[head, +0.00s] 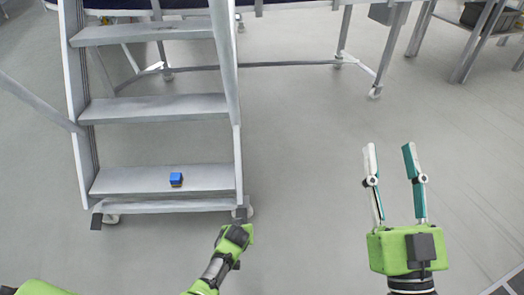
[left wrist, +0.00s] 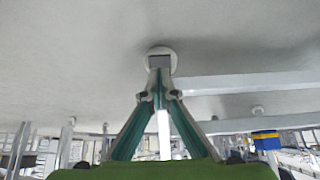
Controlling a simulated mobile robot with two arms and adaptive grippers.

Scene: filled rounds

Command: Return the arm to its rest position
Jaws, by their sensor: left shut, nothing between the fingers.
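My left arm reaches in from the bottom of the head view, and its green end (head: 236,237) is low, near the right front foot of the step ladder. In the left wrist view the left gripper (left wrist: 159,82) has its fingers together at the tips with nothing between them. Its fingers are not clear in the head view. My right gripper (head: 389,150) points up the head view over bare floor, its two fingers apart and empty.
A grey step ladder (head: 155,107) on casters stands at the left. A blue cube (head: 176,179) sits on its lowest step; a blue block also shows in the left wrist view (left wrist: 265,140). Table legs (head: 345,32) stand behind.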

